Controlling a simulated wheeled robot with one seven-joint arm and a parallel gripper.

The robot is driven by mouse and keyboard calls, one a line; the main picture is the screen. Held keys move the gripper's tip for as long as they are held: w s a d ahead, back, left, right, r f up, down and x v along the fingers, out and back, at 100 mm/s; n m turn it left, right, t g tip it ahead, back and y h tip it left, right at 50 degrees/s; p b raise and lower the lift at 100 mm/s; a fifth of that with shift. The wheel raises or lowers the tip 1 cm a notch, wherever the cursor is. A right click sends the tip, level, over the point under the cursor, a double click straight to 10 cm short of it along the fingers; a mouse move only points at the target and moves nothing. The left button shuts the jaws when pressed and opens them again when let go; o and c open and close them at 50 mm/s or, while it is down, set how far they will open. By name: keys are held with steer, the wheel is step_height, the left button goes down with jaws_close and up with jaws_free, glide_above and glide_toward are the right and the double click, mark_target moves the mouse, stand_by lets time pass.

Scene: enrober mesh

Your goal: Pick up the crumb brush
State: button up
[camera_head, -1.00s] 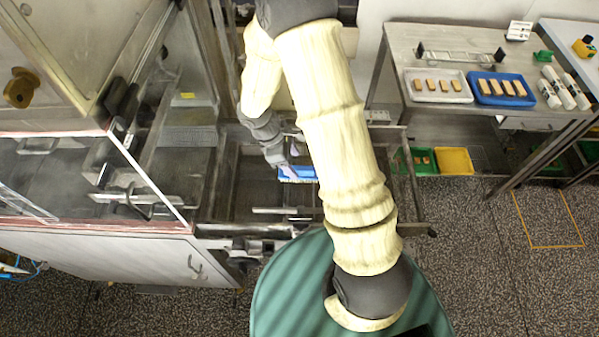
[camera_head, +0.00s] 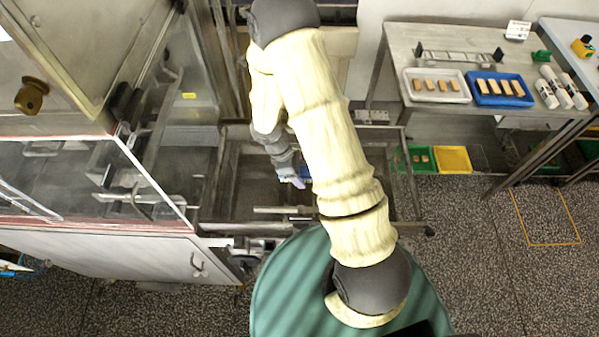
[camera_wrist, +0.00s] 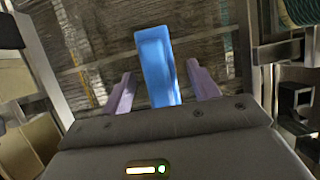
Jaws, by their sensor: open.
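The crumb brush (camera_wrist: 156,58) shows in the wrist view as a long blue block above a dark mesh. My gripper (camera_wrist: 160,76) is open, with one purple finger on each side of the blue block and a visible gap on both sides. I cannot tell how far the block lies beyond the fingertips. In the head view my gripper (camera_head: 295,182) is over the conveyor frame, and only a bit of blue shows beside it, mostly hidden by my arm. The bristles are hidden.
The mesh bed (camera_head: 255,190) lies within metal rails. A glazed machine housing (camera_head: 75,175) stands to the left. A steel table (camera_head: 395,45) at the right back holds a white tray (camera_head: 437,98) and a blue tray (camera_head: 500,100) of bars. Green and yellow bins (camera_head: 453,160) sit below.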

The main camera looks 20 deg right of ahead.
steer(key=c, duration=1.1)
steer(key=shift+r, duration=0.1)
step_height(320, 180, up, 10)
steer(key=shift+f+b, duration=0.1)
steer(key=shift+b, duration=0.7)
